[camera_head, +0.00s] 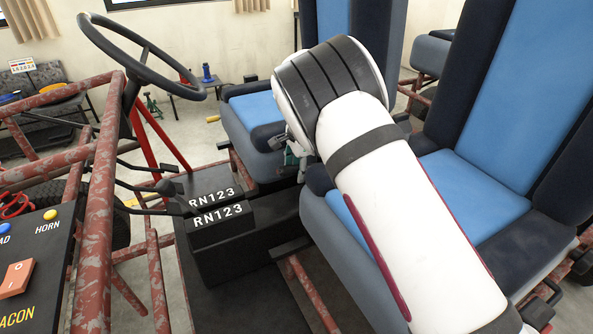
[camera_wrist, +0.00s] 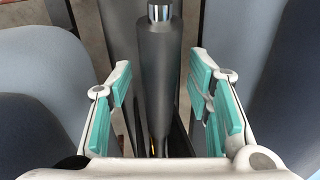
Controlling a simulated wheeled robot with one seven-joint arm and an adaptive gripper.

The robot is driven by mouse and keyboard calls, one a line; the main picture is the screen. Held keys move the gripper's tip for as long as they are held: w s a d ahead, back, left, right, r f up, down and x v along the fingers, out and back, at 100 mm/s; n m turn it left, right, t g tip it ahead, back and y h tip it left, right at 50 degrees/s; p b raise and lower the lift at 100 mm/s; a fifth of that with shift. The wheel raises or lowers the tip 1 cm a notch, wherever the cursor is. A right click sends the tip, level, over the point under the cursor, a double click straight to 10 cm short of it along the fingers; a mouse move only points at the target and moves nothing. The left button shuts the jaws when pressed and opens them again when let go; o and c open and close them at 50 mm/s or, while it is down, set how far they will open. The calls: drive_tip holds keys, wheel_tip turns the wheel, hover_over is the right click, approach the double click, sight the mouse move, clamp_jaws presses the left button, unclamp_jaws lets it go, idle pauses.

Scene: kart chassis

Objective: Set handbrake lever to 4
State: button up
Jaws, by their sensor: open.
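The handbrake lever (camera_wrist: 157,85) shows in the wrist view as a dark grey grip with a shiny metal button at its top end. It runs up the middle of the picture, between the two fingers. My gripper (camera_wrist: 162,90) is open, with teal pads on each side of the lever and a gap on both sides. In the head view my gripper (camera_head: 293,155) points down between the seats, and my white arm covers most of it. I cannot make out the lever or any setting marks there.
A blue seat (camera_head: 455,185) is at the right and another blue seat (camera_head: 255,110) stands behind. A black box marked RN123 (camera_head: 225,245) sits at the centre. The steering wheel (camera_head: 140,55), red frame tubes (camera_head: 98,225) and a switch panel (camera_head: 30,270) are at the left.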

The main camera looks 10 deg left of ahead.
drive_tip(key=shift+w+f, duration=0.1)
drive_tip(key=shift+f, duration=0.4)
clamp_jaws()
drive_tip(key=shift+w+r, duration=0.1)
drive_tip(key=shift+r, duration=0.35)
drive_tip(key=w+d+r+g+y+b, duration=0.2)
drive_tip(key=w+d+r+y+b, duration=0.1)
drive_tip(key=r, duration=0.7)
drive_tip(key=shift+d+r+g+y, duration=0.35)
drive_tip(key=shift+d+y, duration=0.15)
drive_tip(key=shift+d, duration=0.3)
unclamp_jaws()
